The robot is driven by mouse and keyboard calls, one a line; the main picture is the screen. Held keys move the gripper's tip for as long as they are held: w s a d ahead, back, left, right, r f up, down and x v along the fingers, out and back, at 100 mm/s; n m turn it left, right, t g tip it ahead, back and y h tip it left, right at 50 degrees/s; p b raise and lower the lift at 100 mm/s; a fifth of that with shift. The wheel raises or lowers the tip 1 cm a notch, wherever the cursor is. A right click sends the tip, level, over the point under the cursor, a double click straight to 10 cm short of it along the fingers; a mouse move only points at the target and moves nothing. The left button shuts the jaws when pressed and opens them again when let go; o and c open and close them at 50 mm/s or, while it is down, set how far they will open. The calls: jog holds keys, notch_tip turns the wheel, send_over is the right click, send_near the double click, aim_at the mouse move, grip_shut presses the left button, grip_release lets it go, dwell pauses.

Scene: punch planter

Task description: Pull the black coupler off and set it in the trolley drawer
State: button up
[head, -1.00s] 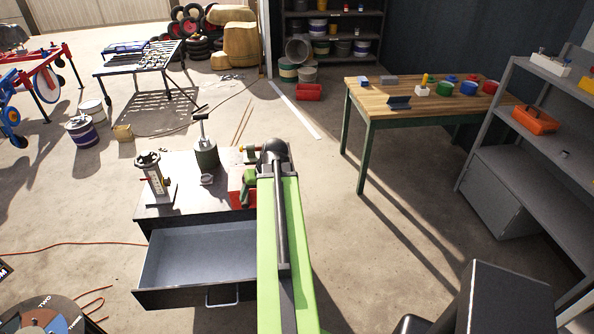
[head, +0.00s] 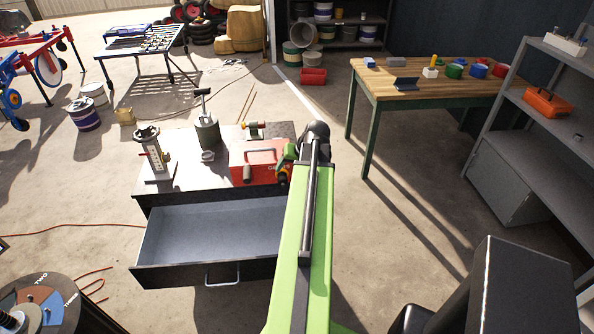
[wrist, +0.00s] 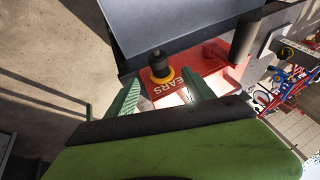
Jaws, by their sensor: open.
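The black coupler (wrist: 158,62) shows in the wrist view with a yellow-orange ring at its base, against the face of the red box (wrist: 205,72). In the head view the coupler (head: 283,174) is small, beside the box's right end and partly hidden by my arm. My gripper (wrist: 163,92) is open; its two green fingers point toward the coupler, one to each side, with nothing held between them. In the head view my gripper is mostly hidden by my arm. The trolley drawer (head: 150,240) is pulled open below the trolley top, and its visible inside is empty.
A grey cylinder (head: 247,173) sticks out from the box's front. A gauge stand (head: 154,155) and a dark green canister (head: 207,130) stand on the trolley top (head: 180,178). A wooden bench (head: 425,78) stands at right, with bare floor between.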

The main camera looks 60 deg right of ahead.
aim_at(283, 176)
jog(key=b+x, duration=0.5)
jog(key=x, duration=0.2)
jog(key=shift+w+f, duration=0.1)
jog(key=shift+f, duration=0.05)
jog(key=shift+c, duration=0.2)
grip_shut()
